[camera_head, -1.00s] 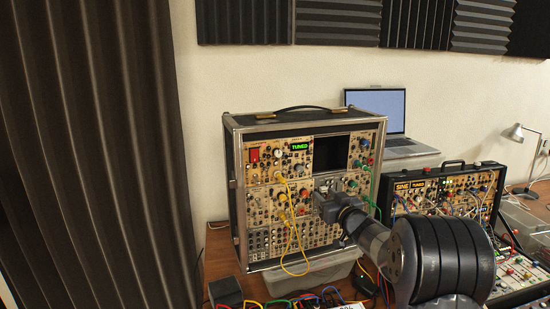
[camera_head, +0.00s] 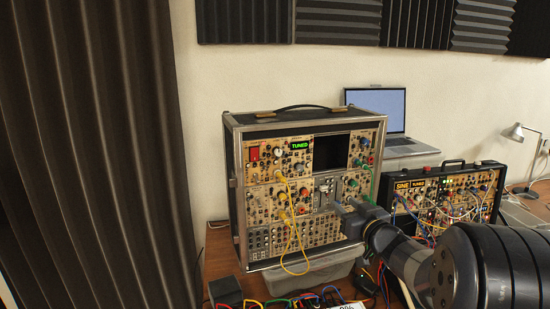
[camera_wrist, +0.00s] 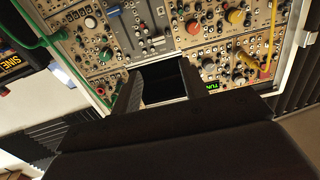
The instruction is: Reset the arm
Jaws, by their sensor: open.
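My gripper (camera_head: 349,208) is in the head view, in front of the lower right part of the large synth case's panel. It is open and I see nothing between its fingers. My dark arm comes in from the lower right corner. I cannot tell the exact gap between fingertips and panel. The large synth case (camera_head: 232,190) stands upright with tan panels, knobs, yellow cables, a green "TUNED" display and a black screen. In the wrist view its panel (camera_wrist: 101,69) shows upside down, with my dark wrist parts filling the lower part.
A smaller synth case (camera_head: 455,169) with many patch cables stands to the right. Behind are an open laptop (camera_head: 378,108) and a desk lamp (camera_head: 515,132). Loose coloured cables and a black box (camera_head: 225,291) lie in front. A dark curtain (camera_head: 95,150) hangs at the left.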

